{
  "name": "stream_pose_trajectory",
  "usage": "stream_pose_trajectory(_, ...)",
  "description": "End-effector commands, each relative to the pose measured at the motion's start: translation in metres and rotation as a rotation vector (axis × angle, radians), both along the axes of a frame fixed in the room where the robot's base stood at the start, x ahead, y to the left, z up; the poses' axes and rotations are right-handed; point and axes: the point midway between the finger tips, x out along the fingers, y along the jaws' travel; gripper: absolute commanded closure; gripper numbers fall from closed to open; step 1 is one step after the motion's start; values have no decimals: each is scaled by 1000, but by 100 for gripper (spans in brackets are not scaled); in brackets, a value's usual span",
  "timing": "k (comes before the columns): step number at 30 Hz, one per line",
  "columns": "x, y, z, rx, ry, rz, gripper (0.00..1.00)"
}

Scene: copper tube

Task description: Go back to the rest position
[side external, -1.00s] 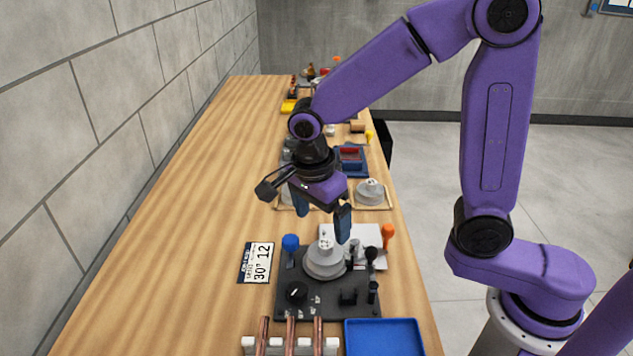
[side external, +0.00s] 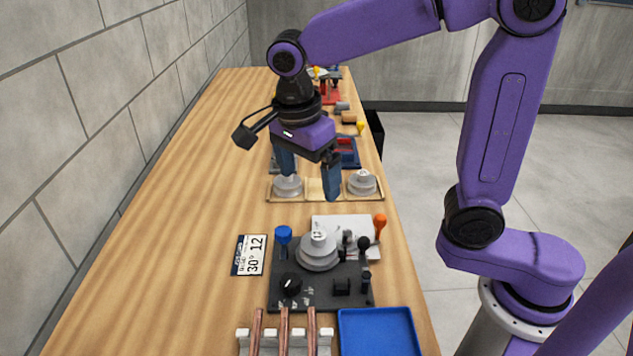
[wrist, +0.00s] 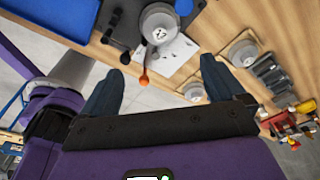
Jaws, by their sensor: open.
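My gripper (side external: 308,182) is open and empty, its two blue-grey fingers pointing down above the bench. It hangs over the far side of the bending fixture, near a wooden tray (side external: 314,195). In the wrist view the spread fingers (wrist: 158,90) have nothing between them but bench edge and floor. The bending fixture (side external: 325,287) is a dark plate with a stepped grey die (side external: 318,250) marked 12, a blue-knobbed handle (side external: 283,236) and an orange-knobbed handle (side external: 380,222). The die also shows in the wrist view (wrist: 158,22). My gripper is apart from all of these.
Copper tubes (side external: 284,330) lie on a white rack at the front, beside a blue tray (side external: 375,330). A card (side external: 249,255) reads 30° and 12. Stepped grey dies (side external: 362,182) sit on the wooden tray. Several tools stand farther back. The bench's left side is clear.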

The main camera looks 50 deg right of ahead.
Motion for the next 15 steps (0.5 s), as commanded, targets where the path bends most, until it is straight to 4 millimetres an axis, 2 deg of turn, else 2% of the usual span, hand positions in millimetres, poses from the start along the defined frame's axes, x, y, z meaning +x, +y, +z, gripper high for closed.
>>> stream_pose_trajectory(5,-6,-4,-4,11,18,173,4)
stream_pose_trajectory(15,-36,-23,-19,43,77,806,4)
